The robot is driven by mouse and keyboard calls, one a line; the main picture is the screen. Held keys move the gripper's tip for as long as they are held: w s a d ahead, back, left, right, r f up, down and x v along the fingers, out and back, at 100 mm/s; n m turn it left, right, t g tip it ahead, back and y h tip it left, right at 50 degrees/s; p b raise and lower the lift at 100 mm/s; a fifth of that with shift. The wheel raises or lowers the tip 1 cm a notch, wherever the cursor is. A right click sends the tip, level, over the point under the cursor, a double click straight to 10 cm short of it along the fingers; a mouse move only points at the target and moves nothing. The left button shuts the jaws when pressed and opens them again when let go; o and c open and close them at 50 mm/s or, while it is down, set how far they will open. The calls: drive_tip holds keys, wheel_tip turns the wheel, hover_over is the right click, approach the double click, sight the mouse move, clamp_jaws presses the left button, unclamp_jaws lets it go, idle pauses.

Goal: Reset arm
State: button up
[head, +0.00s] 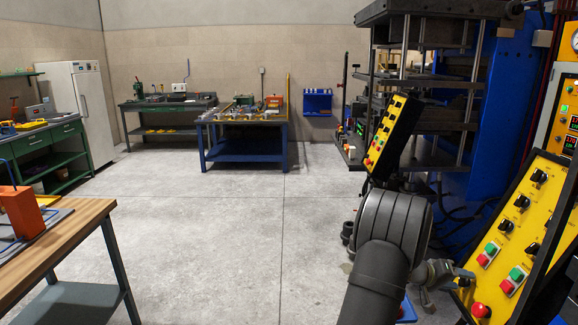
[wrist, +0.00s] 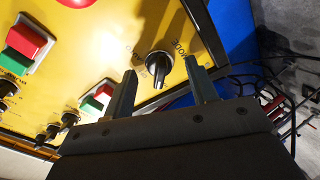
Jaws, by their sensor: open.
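My arm reaches from the bottom of the head view toward the lower left edge of a tilted yellow control panel (head: 512,235). My gripper (head: 465,276) is at that edge. In the wrist view my gripper (wrist: 160,66) is open, with its two dark fingers apart. A black rotary knob (wrist: 159,67) labelled MODE shows between and just beyond the fingertips. I cannot tell whether the fingers touch it. The panel face (wrist: 115,45) fills the upper left of the wrist view, with red and green buttons (wrist: 97,103) left of the fingers.
The press (head: 440,90) stands behind my arm, with a second yellow button box (head: 392,130) in front of it. Cables (wrist: 270,100) hang right of the panel. A wooden-topped table (head: 60,245) is at left. A blue workbench (head: 243,150) stands farther back. The middle floor is clear.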

drive_tip(key=n, duration=0.5)
drive_tip(key=shift+n, duration=0.3)
drive_tip(key=shift+y, duration=0.3)
idle(0.3)
